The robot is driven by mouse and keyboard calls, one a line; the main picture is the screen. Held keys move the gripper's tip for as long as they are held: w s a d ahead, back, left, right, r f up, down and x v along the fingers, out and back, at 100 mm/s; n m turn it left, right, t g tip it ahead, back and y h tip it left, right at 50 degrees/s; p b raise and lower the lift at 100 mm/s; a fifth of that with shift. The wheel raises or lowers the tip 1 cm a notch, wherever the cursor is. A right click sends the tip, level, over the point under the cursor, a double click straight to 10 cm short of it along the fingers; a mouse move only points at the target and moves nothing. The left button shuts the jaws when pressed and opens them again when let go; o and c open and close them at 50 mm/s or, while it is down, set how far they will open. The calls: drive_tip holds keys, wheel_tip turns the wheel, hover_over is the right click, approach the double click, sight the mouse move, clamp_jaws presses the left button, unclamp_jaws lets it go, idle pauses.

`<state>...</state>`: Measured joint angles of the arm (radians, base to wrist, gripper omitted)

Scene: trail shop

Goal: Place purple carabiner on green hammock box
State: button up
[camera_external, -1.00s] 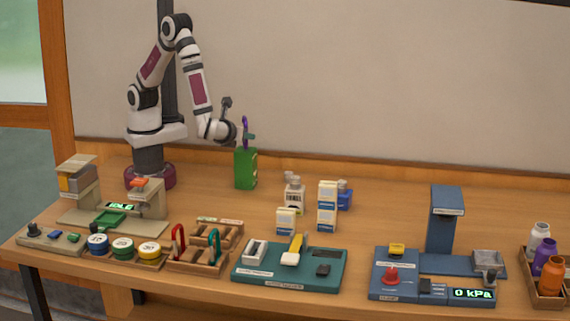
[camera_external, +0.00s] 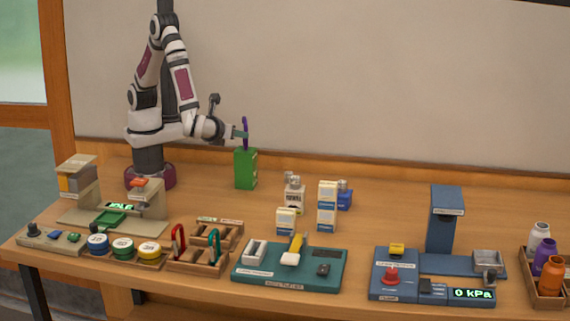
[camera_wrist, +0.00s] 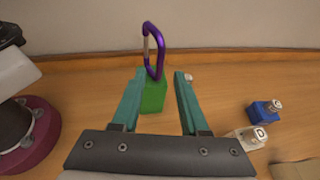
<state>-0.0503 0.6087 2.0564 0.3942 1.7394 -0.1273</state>
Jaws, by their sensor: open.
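The purple carabiner (camera_external: 245,129) stands upright on top of the green hammock box (camera_external: 245,170), at the back of the table. In the wrist view the carabiner (camera_wrist: 146,54) rises above the green box (camera_wrist: 153,98), between and beyond my fingertips. My gripper (camera_external: 239,134) is beside the carabiner at its left in the external view, with teal fingers. In the wrist view my gripper (camera_wrist: 160,73) is open with a clear gap between the fingers. The fingers partly cover the box there, and I see no finger pressed on the carabiner.
A wooden rack with a red and a teal carabiner (camera_external: 198,258) is near the front edge. The wall is close behind the box.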

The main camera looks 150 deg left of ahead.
drive_tip(key=v, duration=0.5)
drive_tip(key=s+d+r+n+t+h, duration=0.3)
drive_tip(key=s+d+n+t+h, duration=0.2)
drive_tip(key=s+d, duration=0.7)
drive_tip(key=s+t+h, duration=0.1)
drive_tip(key=t+h, duration=0.1)
drive_tip(key=h, duration=0.2)
drive_tip(key=shift+s+n, duration=0.2)
drive_tip(key=shift+n, duration=0.1)
